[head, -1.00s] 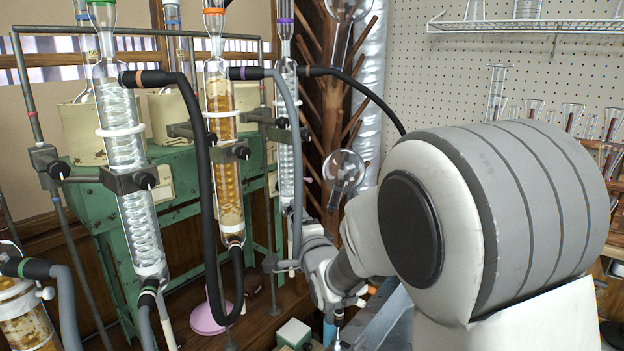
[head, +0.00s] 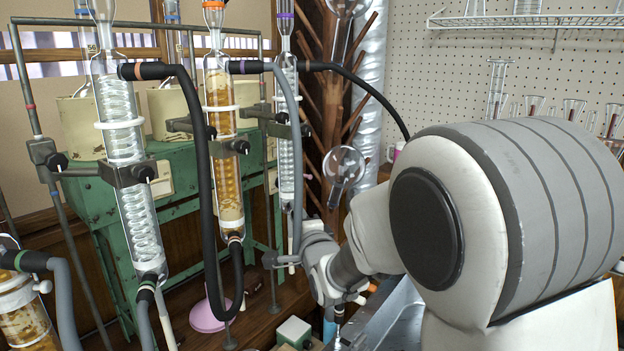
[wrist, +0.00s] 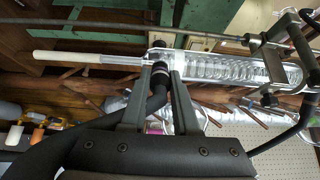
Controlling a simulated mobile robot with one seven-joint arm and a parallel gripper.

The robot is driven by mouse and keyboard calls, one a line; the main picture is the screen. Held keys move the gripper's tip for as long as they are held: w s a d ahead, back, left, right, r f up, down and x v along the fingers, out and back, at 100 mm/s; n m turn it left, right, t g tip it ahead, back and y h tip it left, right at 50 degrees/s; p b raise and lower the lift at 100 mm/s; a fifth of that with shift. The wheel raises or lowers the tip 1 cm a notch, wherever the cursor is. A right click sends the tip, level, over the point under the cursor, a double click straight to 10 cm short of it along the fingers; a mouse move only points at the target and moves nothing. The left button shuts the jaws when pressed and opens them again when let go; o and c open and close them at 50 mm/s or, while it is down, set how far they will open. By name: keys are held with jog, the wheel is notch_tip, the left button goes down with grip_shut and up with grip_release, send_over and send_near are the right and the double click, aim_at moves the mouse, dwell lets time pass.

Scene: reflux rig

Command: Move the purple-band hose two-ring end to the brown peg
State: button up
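The purple-band hose (head: 296,135) is grey. Its purple-banded upper end (head: 240,67) is on the upper side port of the amber condenser (head: 226,150). It hangs down to the foot of the slim clear condenser (head: 286,150). In the head view the arm hides the fingertips. I cannot pick out the brown peg.
A black hose (head: 200,150) loops between the left clear condenser (head: 128,150) and the amber one. Another black hose (head: 365,90) arcs right from the slim condenser. A wooden peg rack (head: 320,130) and green frame (head: 180,165) stand behind. Clamps and rods crowd the space.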

grip_shut()
dwell(1.0)
jog(key=shift+s, duration=0.1)
jog(key=shift+b+v, duration=1.05)
jog(key=shift+v, duration=1.9)
